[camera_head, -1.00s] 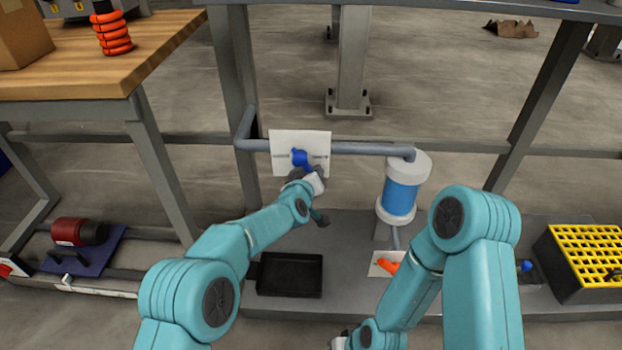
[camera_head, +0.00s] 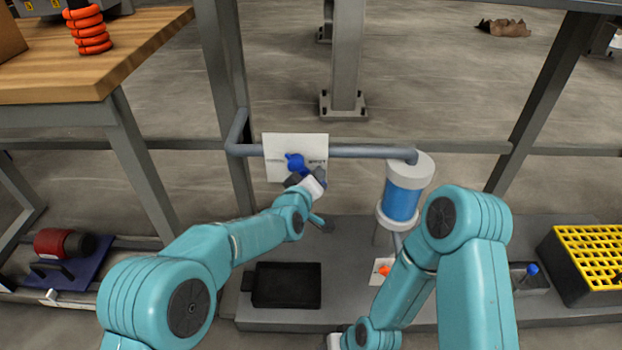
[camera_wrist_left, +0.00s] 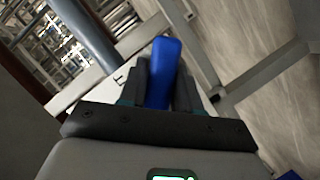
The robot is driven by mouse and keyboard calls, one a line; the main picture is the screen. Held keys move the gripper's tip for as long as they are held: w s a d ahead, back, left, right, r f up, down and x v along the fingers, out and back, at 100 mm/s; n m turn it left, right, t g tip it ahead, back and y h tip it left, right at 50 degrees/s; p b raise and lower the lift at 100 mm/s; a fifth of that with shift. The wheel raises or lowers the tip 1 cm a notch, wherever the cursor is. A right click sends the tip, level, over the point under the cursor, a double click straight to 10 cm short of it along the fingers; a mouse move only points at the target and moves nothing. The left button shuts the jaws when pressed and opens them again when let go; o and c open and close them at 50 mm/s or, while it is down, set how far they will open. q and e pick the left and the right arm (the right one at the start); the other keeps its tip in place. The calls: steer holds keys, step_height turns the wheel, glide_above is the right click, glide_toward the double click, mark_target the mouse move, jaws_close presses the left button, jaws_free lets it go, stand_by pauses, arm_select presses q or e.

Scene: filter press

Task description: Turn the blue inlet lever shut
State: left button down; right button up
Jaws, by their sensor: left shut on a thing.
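The blue inlet lever (camera_head: 295,161) is mounted on a white plate (camera_head: 271,171) on the grey pipe. Its handle slants down and to the right from its hub. My left gripper (camera_head: 304,179) is at the handle's lower end and hides part of it. In the left wrist view, the blue handle (camera_wrist_left: 164,72) stands between the two dark fingers of my left gripper (camera_wrist_left: 160,88), which is shut on it. Lettering on the plate is too small to read. My right gripper (camera_head: 336,342) is cut off at the bottom edge, its fingers hidden.
A blue and white filter housing (camera_head: 403,190) stands right of the plate. A workbench (camera_head: 115,75) is at left. A frame post (camera_head: 222,90) stands close behind the pipe's left end.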

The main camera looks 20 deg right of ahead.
arm_select(q)
steer(key=shift+s, duration=0.1)
stand_by(0.6)
steer(key=c, duration=0.9)
jaws_free()
steer(key=shift+r, duration=0.15)
steer(key=v, duration=1.6)
steer(key=shift+s+a, duration=0.15)
